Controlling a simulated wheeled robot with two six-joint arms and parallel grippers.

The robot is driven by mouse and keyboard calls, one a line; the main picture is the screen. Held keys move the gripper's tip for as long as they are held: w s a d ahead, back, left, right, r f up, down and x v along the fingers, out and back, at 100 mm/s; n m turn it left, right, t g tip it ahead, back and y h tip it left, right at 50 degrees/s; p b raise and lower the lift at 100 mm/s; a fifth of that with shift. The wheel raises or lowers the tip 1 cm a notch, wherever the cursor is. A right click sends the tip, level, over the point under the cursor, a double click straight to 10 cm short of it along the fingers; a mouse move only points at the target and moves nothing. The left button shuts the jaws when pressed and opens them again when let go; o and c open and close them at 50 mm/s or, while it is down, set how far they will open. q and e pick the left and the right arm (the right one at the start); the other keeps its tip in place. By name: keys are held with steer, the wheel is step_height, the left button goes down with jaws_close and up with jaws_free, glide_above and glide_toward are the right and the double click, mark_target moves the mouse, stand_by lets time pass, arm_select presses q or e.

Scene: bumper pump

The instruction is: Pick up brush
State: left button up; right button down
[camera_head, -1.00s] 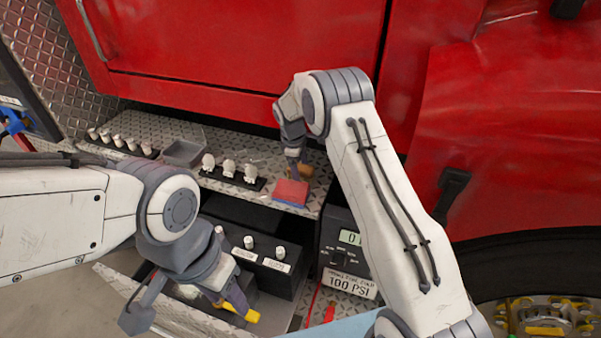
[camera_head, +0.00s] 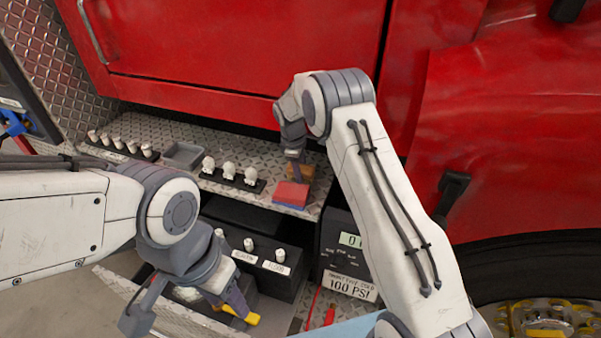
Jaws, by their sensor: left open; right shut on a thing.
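I cannot tell whether the brown block is clear of the shelf. My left gripper (camera_head: 190,308) is open, low at the front left, with its fingers wide apart. A yellow item (camera_head: 251,318) shows beside its right finger.
White knobs on black strips (camera_head: 232,175) and a grey tray (camera_head: 183,155) stand on the shelf. Below are a black box with white knobs (camera_head: 262,265) and a gauge labelled 100 PSI (camera_head: 350,255). The red truck body (camera_head: 240,45) rises close behind.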

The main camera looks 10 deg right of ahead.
mark_target(302, 167)
step_height(302, 167, up, 4)
steer(key=shift+s+r+b, duration=0.1)
steer(key=shift+b, duration=0.6)
steer(key=s+a+r+b, duration=0.2)
steer(key=s+r, duration=0.4)
steer(key=s, duration=0.5)
steer(key=shift+a+r+b, duration=0.2)
steer(key=shift+r+b, duration=0.1)
steer(key=shift+b, duration=0.15)
steer(key=shift+s, duration=0.1)
